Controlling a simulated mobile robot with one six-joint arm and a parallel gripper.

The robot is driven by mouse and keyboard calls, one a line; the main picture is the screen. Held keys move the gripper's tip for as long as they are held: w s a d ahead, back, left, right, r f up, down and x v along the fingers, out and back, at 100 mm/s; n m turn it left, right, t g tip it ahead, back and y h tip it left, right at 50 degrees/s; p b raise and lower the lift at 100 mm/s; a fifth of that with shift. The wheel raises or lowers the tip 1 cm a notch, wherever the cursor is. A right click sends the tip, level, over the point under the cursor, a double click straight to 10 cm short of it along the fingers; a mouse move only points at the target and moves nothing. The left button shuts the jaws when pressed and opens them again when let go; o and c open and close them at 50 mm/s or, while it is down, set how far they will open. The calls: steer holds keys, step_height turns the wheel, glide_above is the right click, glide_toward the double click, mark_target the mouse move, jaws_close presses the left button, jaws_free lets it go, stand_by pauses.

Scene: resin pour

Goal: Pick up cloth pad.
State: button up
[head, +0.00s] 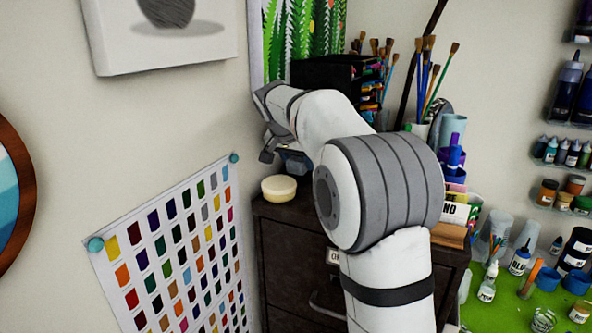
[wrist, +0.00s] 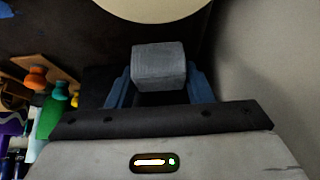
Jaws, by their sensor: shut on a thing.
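The cloth pad (wrist: 158,67) is a small grey block with a fabric-like surface in the wrist view. My gripper (wrist: 158,86) is shut on it, with one blue finger at each side. In the head view my gripper (head: 295,162) is above the back of the dark cabinet's top, partly hidden behind my arm. I cannot make out the pad clearly there. The wrist view does not show whether the pad touches the cabinet top.
A round cream tub (head: 279,188) stands on the dark cabinet (head: 285,250) near its left edge; it also shows in the wrist view (wrist: 155,8). Brushes (head: 428,75) and a black organizer (head: 335,74) stand behind and right. The wall is close at left.

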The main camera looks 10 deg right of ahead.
mark_target(298, 159)
step_height(298, 159, up, 5)
steer(key=shift+r+b, duration=0.1)
steer(key=shift+b, duration=0.25)
steer(key=s+d+b, duration=0.3)
steer(key=s+b, duration=0.4)
steer(key=s, duration=1.2)
steer(key=shift+s, duration=0.2)
